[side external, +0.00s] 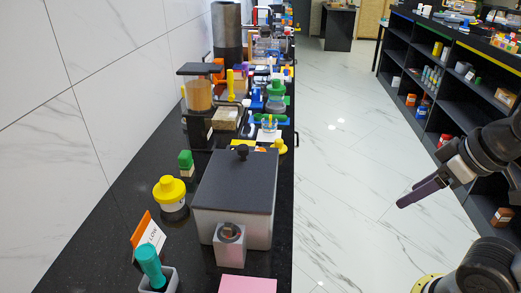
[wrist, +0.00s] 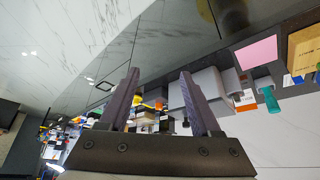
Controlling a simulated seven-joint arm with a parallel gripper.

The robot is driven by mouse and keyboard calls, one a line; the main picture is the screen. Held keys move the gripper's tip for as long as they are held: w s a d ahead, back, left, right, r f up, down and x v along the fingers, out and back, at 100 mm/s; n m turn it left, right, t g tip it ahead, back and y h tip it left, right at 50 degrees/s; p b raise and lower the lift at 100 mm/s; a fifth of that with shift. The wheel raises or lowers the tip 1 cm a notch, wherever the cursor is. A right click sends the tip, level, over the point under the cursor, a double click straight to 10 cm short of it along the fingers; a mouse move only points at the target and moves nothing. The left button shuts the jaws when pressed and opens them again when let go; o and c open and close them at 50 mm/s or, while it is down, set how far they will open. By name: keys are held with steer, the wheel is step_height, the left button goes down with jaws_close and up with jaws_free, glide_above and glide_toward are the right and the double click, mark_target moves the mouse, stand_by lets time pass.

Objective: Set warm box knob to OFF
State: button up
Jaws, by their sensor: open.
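The warm box (side external: 232,211) is a pale box with a dark grey lid and a black lid handle, standing on the black counter in the side view. Its knob (side external: 229,234) is on a light grey block at the near face; its exact setting is too small to read. In the wrist view the warm box (wrist: 211,82) shows tilted, partly behind a finger. My gripper (side external: 404,203) hangs over the aisle floor, right of the counter and well apart from the box. In the wrist view my gripper (wrist: 159,72) has its fingers spread, with nothing between them.
A pink pad (side external: 247,285), a teal-handled item (side external: 150,264) in a grey holder, an orange-and-white sign (side external: 148,234) and a yellow-topped jar (side external: 170,191) surround the box. Crowded items stand farther back. Dark shelves (side external: 440,85) line the right. The aisle floor is clear.

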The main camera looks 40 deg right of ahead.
steer(key=shift+o, duration=0.3)
steer(key=w+d+r+m+h, duration=0.15)
steer(key=w+r+m, duration=0.35)
steer(key=w+r, duration=0.75)
steer(key=w+a+m, duration=0.2)
steer(key=w, duration=1.2)
steer(key=w+a+f+g, duration=0.2)
steer(key=w+a+f, duration=0.3)
steer(key=w+f, duration=0.7)
steer(key=shift+h, duration=0.45)
steer(key=x, duration=1.3)
steer(key=shift+d+f, duration=0.15)
steer(key=shift+f, duration=0.1)
